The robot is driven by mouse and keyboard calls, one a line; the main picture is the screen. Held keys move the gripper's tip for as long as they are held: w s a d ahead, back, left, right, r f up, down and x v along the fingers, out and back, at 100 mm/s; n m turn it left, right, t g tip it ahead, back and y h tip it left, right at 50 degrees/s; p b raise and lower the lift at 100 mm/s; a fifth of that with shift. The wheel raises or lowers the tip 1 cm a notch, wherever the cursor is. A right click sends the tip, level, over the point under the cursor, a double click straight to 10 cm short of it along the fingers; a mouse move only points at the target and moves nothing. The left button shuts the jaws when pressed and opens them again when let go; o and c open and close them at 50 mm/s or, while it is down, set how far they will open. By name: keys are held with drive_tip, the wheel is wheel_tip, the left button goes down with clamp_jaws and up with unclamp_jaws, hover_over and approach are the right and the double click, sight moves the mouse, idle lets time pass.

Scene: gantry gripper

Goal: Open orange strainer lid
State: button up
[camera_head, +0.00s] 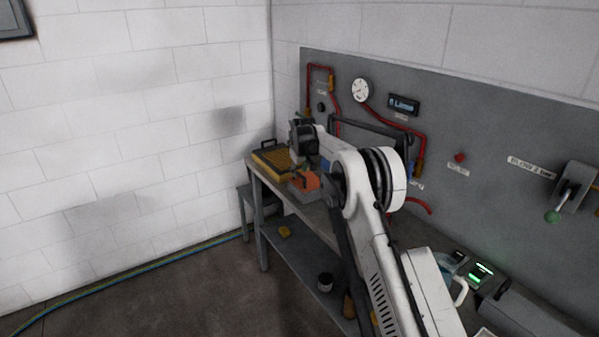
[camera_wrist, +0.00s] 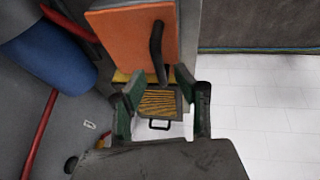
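The orange strainer lid (camera_wrist: 115,42) fills the upper middle of the wrist view as a flat orange panel. A dark bar handle (camera_wrist: 157,45) runs along its right part. My gripper (camera_wrist: 158,76) is open, with a finger on each side of the handle's lower end. I cannot tell whether either finger touches it. In the head view, orange (camera_head: 306,181) shows just below my gripper (camera_head: 303,168), which is small and partly hidden by my arm. How far the lid is lifted cannot be told.
A yellow ribbed tray (camera_head: 267,161) lies on the bench beyond my gripper. Red pipes (camera_head: 392,124) and a gauge (camera_head: 360,90) are on the grey panel behind. A blue part (camera_wrist: 50,58) and a red pipe (camera_wrist: 38,135) lie left in the wrist view.

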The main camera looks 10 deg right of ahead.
drive_tip(key=shift+w+f, duration=0.3)
drive_tip(key=shift+f, duration=0.35)
clamp_jaws()
